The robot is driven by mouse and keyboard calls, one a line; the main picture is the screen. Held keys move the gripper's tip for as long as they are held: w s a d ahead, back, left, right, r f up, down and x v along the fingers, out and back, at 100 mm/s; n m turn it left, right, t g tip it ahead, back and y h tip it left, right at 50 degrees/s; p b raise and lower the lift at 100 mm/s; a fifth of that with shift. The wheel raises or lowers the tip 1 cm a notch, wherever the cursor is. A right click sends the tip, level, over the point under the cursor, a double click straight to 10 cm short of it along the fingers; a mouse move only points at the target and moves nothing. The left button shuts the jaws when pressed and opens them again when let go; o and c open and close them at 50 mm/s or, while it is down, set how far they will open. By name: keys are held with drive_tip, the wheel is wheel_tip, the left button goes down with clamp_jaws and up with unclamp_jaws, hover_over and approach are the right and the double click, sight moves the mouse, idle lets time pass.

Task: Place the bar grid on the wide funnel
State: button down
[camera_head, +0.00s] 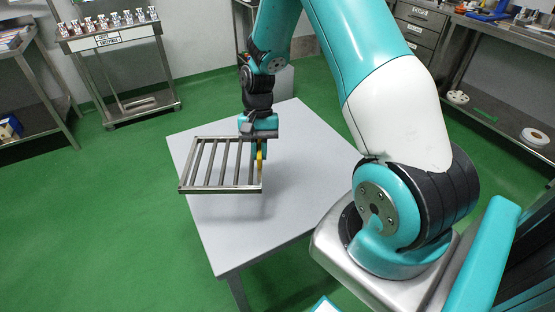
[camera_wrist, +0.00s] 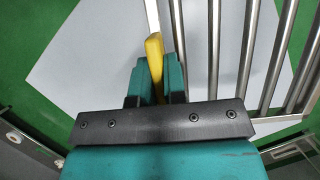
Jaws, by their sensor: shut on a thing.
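The bar grid (camera_head: 221,188) is a metal frame with several parallel bars. It is held roughly level over the grey table, and its left end reaches past the table's left edge. My gripper (camera_head: 260,153) is shut on the yellow handle (camera_head: 259,164) at the grid's right side. In the wrist view, my gripper's fingers (camera_wrist: 158,78) close around the yellow handle (camera_wrist: 153,52), with the grid's bars (camera_wrist: 247,50) to the right. The fingers' inner faces are partly hidden. I cannot see the wide funnel in either view.
The grey table (camera_head: 250,236) is otherwise bare. A steel cart (camera_head: 112,40) with small metal pieces stands at the back left. A shelf (camera_head: 30,45) stands at the far left. A workbench (camera_head: 500,32) with tools is at the right. Green floor (camera_head: 110,220) is clear at the left.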

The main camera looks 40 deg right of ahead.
drive_tip(key=s+d+r+m+t+y+b, duration=0.15)
drive_tip(key=s+d+r+m+t, duration=0.5)
drive_tip(key=m, duration=0.65)
drive_tip(key=f, duration=0.6)
drive_tip(key=w+d+f+g, duration=0.1)
drive_tip(key=f, duration=0.5)
drive_tip(key=w+f+g+b, duration=0.1)
drive_tip(key=f, duration=0.6)
drive_tip(key=shift+d+f, duration=0.1)
drive_tip(key=shift+d, duration=0.2)
drive_tip(key=shift+f, duration=0.15)
drive_tip(key=c, duration=1.2)
unclamp_jaws()
drive_tip(key=shift+o, duration=0.2)
